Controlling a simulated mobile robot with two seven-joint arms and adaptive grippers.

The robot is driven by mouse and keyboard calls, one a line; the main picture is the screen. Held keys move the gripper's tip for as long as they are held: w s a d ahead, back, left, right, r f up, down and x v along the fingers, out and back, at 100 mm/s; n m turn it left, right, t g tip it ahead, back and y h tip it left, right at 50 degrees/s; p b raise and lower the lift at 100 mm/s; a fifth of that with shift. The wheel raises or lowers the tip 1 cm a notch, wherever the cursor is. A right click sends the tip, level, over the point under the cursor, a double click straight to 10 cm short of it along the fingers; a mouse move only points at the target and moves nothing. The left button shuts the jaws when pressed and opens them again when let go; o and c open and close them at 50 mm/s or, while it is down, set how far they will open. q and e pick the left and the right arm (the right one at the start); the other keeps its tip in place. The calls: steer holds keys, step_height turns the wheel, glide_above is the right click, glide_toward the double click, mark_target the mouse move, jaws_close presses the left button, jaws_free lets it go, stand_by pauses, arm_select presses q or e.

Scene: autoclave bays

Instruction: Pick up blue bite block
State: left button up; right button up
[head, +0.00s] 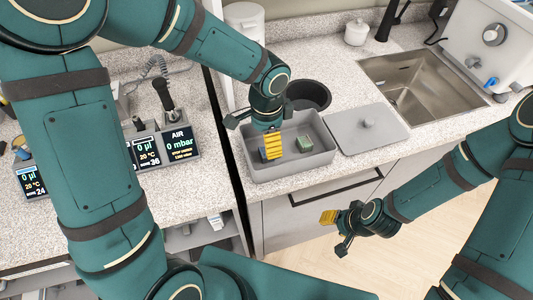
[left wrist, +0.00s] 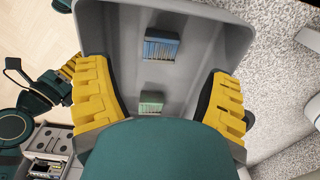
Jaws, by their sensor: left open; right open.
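The blue bite block (left wrist: 161,47) lies on the floor of a grey tray in the left wrist view, ahead of my left gripper (left wrist: 158,75). Its yellow fingers are spread wide to either side, and nothing is between them. In the head view the blue block (head: 262,153) shows only partly, behind the yellow finger of my left gripper (head: 269,141), which hangs over the tray. A green block (head: 305,144) lies in the tray (head: 284,174) to the right; the left wrist view shows it nearer the palm (left wrist: 151,101). My right gripper (head: 335,229) is open and empty, low in front of the cabinet.
A grey lid (head: 366,135) with a knob lies right of the tray. A dark round container (head: 308,94) stands behind it. The sink (head: 405,88) is at the back right. Control units with displays (head: 180,143) stand on the left counter. The tray walls surround the blocks.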

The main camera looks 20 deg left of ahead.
arm_select(q)
steer(key=shift+f+b, duration=0.7)
steer(key=shift+f, duration=2.6)
steer(key=c, duration=1.1)
